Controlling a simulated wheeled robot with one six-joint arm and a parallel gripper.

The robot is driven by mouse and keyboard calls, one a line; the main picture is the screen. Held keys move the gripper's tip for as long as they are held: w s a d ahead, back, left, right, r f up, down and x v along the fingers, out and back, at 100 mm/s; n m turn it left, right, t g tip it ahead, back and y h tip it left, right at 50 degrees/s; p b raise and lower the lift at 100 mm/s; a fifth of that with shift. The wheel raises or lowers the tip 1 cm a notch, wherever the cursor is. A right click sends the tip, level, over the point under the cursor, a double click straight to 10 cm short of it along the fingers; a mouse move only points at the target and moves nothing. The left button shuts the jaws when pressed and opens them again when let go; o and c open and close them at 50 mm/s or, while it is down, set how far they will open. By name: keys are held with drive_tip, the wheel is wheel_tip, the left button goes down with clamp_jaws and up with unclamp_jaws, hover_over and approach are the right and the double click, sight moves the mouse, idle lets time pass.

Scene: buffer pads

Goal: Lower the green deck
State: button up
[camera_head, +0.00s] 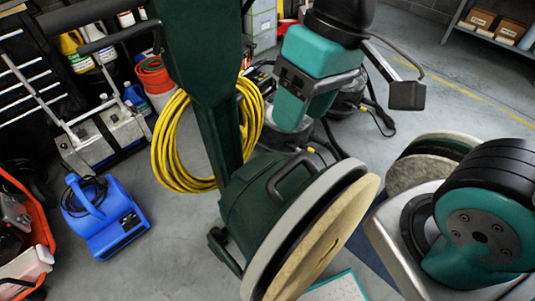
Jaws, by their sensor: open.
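The green deck (255,188) belongs to a dark green floor machine and stands tilted up on its edge. Its round underside faces right, with a grey ring (290,222) and a tan pad (328,240) on it. A dark loop handle (290,180) is on the deck's top side. The machine's dark green column (208,90) rises behind it. My gripper (348,97), teal and black, hangs above and to the right of the deck, apart from it. Its jaws are open with nothing seen between them.
A yellow hose coil (172,150) hangs around the column. A blue blower (103,220) stands left on the floor. Round pads (420,165) are stacked at right, partly hidden by my arm. A pale mat (338,288) lies at the bottom. Open floor shows at upper right.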

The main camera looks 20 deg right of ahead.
drive_tip(key=w+d+f+m+g+h+b, duration=0.25)
drive_tip(key=w+f+m, duration=0.35)
drive_tip(key=w+m, duration=0.4)
drive_tip(key=m+h, duration=0.2)
drive_tip(key=m, duration=0.6)
approach(289, 164)
drive_tip(key=b+x, duration=0.1)
drive_tip(key=x, duration=0.8)
drive_tip(key=shift+f, duration=0.35)
clamp_jaws()
